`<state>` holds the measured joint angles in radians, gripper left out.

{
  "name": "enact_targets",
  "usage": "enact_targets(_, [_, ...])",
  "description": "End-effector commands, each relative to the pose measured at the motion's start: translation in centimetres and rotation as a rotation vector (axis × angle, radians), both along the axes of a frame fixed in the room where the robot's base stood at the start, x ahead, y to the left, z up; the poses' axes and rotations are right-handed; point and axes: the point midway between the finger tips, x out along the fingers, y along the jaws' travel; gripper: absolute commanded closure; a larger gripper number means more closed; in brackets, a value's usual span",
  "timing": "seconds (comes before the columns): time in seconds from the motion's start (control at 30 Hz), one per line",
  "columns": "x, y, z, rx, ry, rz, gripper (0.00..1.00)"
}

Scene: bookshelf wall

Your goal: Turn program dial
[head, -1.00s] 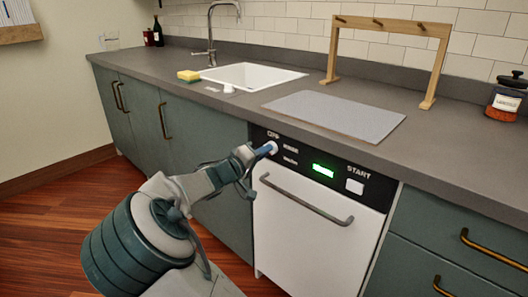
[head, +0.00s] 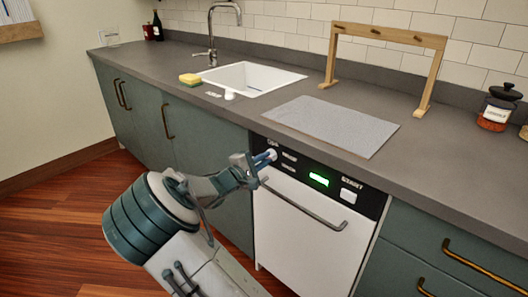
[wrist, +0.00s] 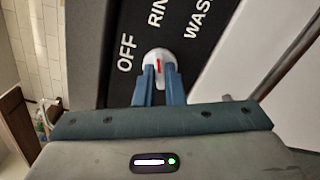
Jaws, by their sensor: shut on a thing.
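The program dial (wrist: 160,58) is a white knob with a red mark, on the black control panel of the white dishwasher (head: 290,235). In the wrist view the mark runs nearly upright in the picture. The printed words OFF, RIN and WAS, the last two cut off by the frame edge, lie around the dial. My gripper (wrist: 160,75) is shut on the dial, with one blue finger on each side. In the head view my gripper (head: 266,158) is at the panel's left end, and the fingers partly hide the dial (head: 272,154).
A green lit display (head: 319,180) and a START button (head: 348,196) are right of the dial. The door handle (head: 303,205) sticks out below. The counter edge overhangs the panel. Drawers with brass handles (head: 483,265) stand at the right.

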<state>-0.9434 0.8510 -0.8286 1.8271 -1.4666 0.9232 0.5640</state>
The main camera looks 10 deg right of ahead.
Motion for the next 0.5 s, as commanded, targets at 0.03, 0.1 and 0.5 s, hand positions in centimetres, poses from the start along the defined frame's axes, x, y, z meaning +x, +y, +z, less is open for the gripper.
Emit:
enact_targets(0.03, [0.0, -0.05, 0.57, -0.026, 0.037, 0.0, 1.0])
enact_targets(0.1, [0.01, -0.05, 0.61, -0.065, 0.091, 0.0, 1.0])
enact_targets(0.5, [0.02, -0.04, 0.61, -0.289, 0.398, 0.0, 1.0])
